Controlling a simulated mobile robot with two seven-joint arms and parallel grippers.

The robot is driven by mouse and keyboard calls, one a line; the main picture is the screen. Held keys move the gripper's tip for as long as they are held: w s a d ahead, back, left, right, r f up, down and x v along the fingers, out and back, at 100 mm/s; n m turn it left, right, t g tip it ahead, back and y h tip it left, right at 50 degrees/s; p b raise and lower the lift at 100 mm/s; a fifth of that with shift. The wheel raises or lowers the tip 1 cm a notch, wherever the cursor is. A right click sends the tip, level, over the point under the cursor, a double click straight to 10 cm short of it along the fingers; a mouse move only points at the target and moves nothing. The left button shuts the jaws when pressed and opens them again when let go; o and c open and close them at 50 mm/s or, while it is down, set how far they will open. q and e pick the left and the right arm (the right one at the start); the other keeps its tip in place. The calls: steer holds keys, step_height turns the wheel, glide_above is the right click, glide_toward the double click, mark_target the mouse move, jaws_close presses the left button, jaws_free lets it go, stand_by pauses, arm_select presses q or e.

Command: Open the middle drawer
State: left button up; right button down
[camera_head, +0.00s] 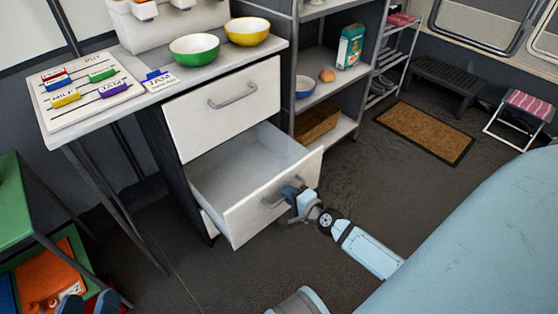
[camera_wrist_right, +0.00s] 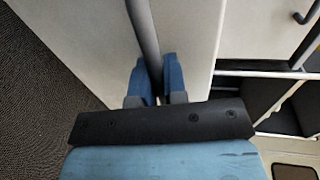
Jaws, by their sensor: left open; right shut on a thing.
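The white middle drawer (camera_head: 240,222) stands pulled out of the cabinet, and its empty inside shows in the head view. My right gripper (camera_head: 291,193) is shut on the grey bar handle (camera_head: 272,203) on the drawer's front. In the right wrist view, the blue fingers of my right gripper (camera_wrist_right: 157,78) sit on both sides of the handle bar (camera_wrist_right: 144,35), against the white drawer front (camera_wrist_right: 90,40).
The closed top drawer (camera_head: 224,110) is above. A green bowl (camera_head: 194,48) and a yellow bowl (camera_head: 247,31) stand on the counter. A shelf unit (camera_head: 322,90) is to the right. A green table (camera_head: 12,200) is at the left. Dark floor (camera_head: 350,180) is clear right of the drawer.

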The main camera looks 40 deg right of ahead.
arm_select(q)
steer(key=shift+w, duration=0.1)
arm_select(e)
steer(key=shift+v, duration=0.8)
steer(key=shift+f, duration=0.15)
steer(key=c, duration=1.3)
jaws_free()
arm_select(q)
steer(key=shift+f, duration=0.15)
arm_select(e)
steer(key=shift+o, duration=0.6)
arm_select(q)
steer(key=shift+s, duration=0.2)
arm_select(e)
steer(key=shift+s, duration=0.15)
arm_select(q)
step_height(320, 180, up, 2)
steer(key=shift+w+r+t+p, duration=0.15)
steer(key=shift+t+p, duration=0.25)
steer(key=shift+p, duration=0.25)
arm_select(e)
steer(key=v, duration=1.3)
steer(key=shift+s, duration=0.3)
